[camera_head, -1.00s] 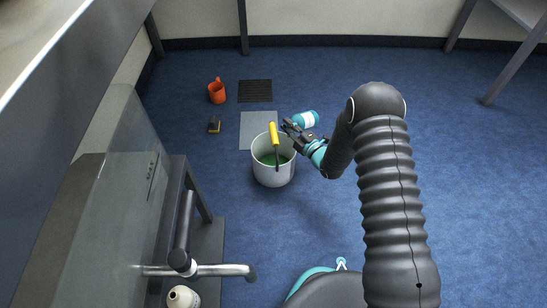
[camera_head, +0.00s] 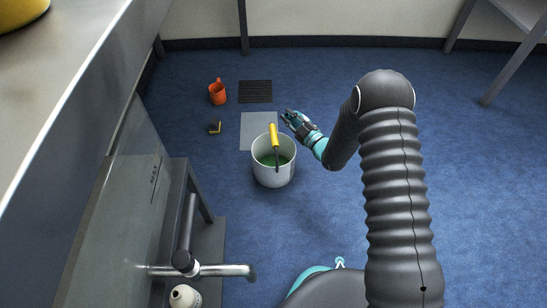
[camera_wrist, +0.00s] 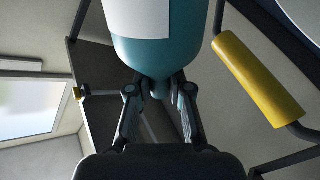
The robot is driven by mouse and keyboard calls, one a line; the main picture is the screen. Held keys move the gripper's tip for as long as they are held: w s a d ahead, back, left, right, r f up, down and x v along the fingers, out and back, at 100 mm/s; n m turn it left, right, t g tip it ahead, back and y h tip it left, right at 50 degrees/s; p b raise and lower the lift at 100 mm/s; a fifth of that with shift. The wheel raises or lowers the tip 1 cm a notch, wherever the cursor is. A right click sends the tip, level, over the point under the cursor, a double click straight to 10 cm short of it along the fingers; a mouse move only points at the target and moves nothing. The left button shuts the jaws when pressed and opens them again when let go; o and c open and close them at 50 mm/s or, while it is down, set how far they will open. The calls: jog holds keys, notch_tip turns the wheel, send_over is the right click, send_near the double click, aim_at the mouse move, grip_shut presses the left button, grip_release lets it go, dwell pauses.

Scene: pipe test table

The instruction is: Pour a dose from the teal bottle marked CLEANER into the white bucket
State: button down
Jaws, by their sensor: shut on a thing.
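The teal bottle (camera_wrist: 170,50) fills the top middle of the wrist view, with part of a white label at its upper edge; no lettering is readable. My gripper (camera_wrist: 160,90) is shut on its narrow lower end in that view. In the head view my gripper (camera_head: 290,119) is just above and right of the white bucket's rim in the picture, and the bottle is mostly hidden there. The white bucket (camera_head: 273,176) stands on the floor with green liquid in it. Its handle has a yellow grip (camera_head: 274,135), also large at right in the wrist view (camera_wrist: 258,80).
A grey mat (camera_head: 256,126) lies behind the bucket. A dark ribbed mat (camera_head: 255,91), an orange jug (camera_head: 217,92) and a small dark-and-yellow block (camera_head: 215,128) lie farther back. A metal pipe (camera_head: 225,270) and a cream bottle (camera_head: 184,296) are at lower left. Blue carpet is clear at right.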

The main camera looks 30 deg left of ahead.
dwell(0.3)
jog(key=m, duration=0.4)
jog(key=shift+s+a+r, duration=0.1)
jog(key=shift+s+r, duration=0.05)
jog(key=shift+r, duration=0.1)
jog(key=m, duration=0.3)
jog(key=shift+s+r+m, duration=0.15)
jog(key=shift+r+m, duration=0.1)
jog(key=shift+m, duration=0.15)
